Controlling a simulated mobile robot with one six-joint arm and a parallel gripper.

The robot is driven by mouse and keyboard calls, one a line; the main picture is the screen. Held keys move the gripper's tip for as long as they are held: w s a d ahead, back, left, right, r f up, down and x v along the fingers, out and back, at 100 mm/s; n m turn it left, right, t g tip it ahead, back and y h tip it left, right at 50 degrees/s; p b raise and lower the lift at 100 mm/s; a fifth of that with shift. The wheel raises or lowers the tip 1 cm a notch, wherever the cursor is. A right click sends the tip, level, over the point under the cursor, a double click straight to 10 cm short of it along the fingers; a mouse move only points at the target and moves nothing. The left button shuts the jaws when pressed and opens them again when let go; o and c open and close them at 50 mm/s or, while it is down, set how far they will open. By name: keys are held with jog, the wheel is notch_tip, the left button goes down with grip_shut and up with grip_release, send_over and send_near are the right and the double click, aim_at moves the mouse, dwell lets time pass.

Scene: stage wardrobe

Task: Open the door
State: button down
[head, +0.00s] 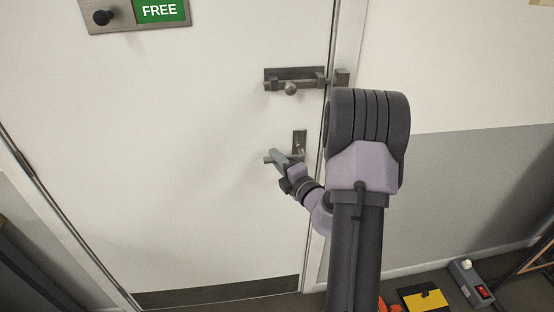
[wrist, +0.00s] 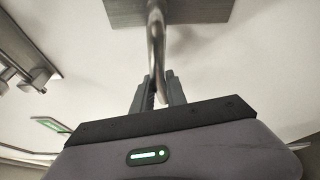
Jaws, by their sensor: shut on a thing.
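The white door (head: 190,150) fills much of the head view and looks closed in its frame. Its metal lever handle (head: 270,159) is on the right side of the door, below a sliding bolt (head: 292,80). The bolt bar reaches right to a catch (head: 342,78) on the frame. My gripper (head: 279,157) is at the handle, shut on the lever. In the wrist view the lever (wrist: 155,40) runs down from its plate (wrist: 170,10) to between my two fingers (wrist: 158,92). The bolt also shows at the left of the wrist view (wrist: 25,75).
A plate with a dark knob and a green "FREE" sign (head: 160,10) is at the door's upper left. A yellow and black box (head: 424,297) and a grey box with a red switch (head: 470,282) lie on the floor at lower right. A grey-and-white wall (head: 450,170) is right of the door.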

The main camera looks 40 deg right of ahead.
dwell(0.7)
jog(key=shift+s+d+f+n+g+h+p, duration=0.1)
jog(key=shift+s+d+f+n+g+p, duration=0.1)
jog(key=shift+f+n+g+p, duration=0.55)
jog(key=shift+s+d+f+n+g+h+p, duration=0.1)
jog(key=shift+d+f+n+g+p, duration=0.15)
jog(key=shift+f+n+p, duration=0.85)
jog(key=shift+s+d+f+n+g+h+p, duration=0.15)
jog(key=shift+f+n+g+p, duration=0.3)
jog(key=shift+n, duration=0.9)
jog(key=shift+f, duration=0.1)
